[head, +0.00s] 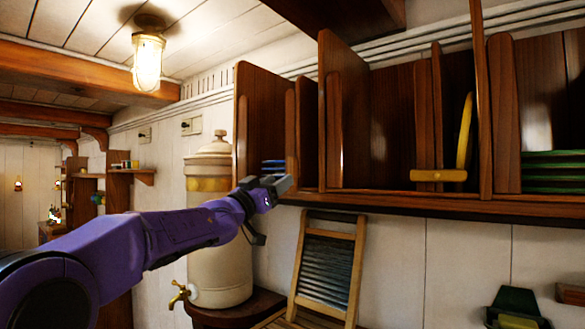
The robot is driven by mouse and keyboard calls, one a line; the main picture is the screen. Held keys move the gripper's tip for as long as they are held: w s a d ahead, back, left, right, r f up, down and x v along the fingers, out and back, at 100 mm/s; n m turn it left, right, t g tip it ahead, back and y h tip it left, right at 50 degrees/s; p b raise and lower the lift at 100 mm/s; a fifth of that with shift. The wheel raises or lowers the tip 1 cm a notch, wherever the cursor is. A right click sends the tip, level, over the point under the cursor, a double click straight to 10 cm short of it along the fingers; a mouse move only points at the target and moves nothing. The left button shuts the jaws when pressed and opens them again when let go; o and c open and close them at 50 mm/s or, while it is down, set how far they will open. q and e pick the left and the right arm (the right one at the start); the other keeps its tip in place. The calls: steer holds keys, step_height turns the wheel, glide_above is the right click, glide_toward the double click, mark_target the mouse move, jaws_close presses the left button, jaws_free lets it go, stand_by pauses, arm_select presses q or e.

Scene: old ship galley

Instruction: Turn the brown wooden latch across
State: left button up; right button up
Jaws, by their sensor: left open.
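A light brown wooden latch (438,176) lies level along the front lower edge of a dark wooden rack compartment, with a small pivot spot near its middle. A yellow upright piece (464,135) stands behind its right end; I cannot tell whether they touch. My left gripper (271,211) is open and empty, in front of the rack's lower left corner, well to the left of the latch. Its jaws point right. My right gripper is not in view.
The dark wooden rack (345,120) has several upright dividers. Blue plates (273,166) sit at its left, green plates (553,172) at its right. A cream urn (220,255) stands behind my left arm. A washboard (328,262) leans below the rack.

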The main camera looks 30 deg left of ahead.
mark_target(290, 172)
arm_select(q)
steer(key=p+x, duration=0.2)
steer(key=x, duration=0.3)
steer(key=shift+w+p, duration=0.15)
steer(key=shift+p, duration=0.25)
steer(key=shift+r, duration=0.1)
jaws_close()
